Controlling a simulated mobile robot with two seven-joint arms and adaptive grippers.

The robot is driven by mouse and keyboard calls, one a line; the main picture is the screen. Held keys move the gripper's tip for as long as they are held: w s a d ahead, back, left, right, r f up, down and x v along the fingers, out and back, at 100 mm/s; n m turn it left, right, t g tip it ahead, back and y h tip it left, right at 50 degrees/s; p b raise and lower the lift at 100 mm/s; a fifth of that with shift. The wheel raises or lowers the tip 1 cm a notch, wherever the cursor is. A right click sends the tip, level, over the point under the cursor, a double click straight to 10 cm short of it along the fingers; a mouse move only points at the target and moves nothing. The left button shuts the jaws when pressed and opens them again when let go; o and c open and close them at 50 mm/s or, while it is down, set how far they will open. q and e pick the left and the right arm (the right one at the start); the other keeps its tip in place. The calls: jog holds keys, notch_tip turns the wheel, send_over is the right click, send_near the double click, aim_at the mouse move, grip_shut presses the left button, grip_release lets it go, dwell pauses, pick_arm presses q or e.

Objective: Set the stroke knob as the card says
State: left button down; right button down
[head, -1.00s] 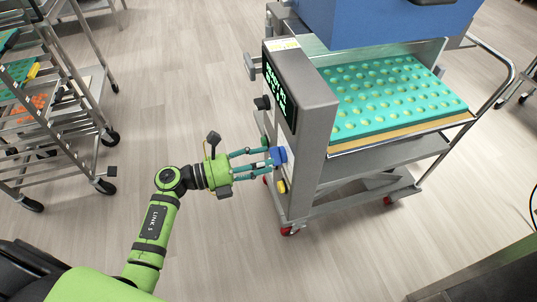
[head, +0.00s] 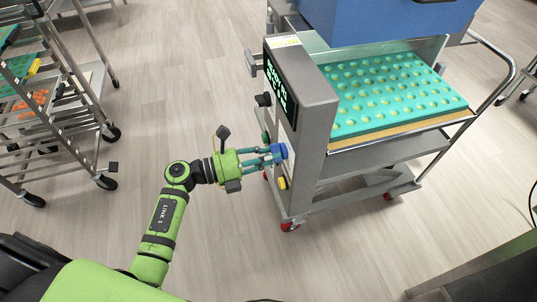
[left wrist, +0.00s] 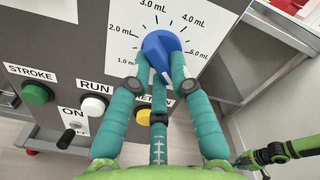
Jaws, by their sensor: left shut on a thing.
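The blue stroke knob (head: 281,151) sits on the front panel of the depositor (head: 312,125). In the left wrist view the knob (left wrist: 158,45) stands on a white dial plate (left wrist: 120,42) marked from 1.0 mL to 5.0 mL. My left gripper (head: 272,155) is shut on the knob, with its teal fingers around the lower part. The fingers hide part of the dial, and I cannot tell exactly which mark the knob points at. A small card (head: 286,42) lies on top of the panel housing, too small to read.
Below the dial are a green STROKE button (left wrist: 35,94), a white RUN button (left wrist: 94,105), an ON switch (left wrist: 66,138) and a yellow button (left wrist: 143,117). A teal mould tray (head: 400,127) lies on the depositor. A rack (head: 50,110) stands left; floor between is clear.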

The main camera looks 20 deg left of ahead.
pick_arm(q)
jog(key=n+p, duration=0.2)
jog(key=n, duration=0.3)
jog(key=n+p, duration=0.3)
jog(key=n, duration=0.2)
jog(key=n+p, duration=0.3)
jog(key=n, duration=0.2)
jog(key=shift+s+d+r, duration=0.15)
jog(key=shift+s+r, duration=0.1)
jog(key=shift+r, duration=0.05)
jog(key=shift+n, duration=0.4)
jog(key=c, duration=1.1)
grip_release()
jog(key=v, duration=1.2)
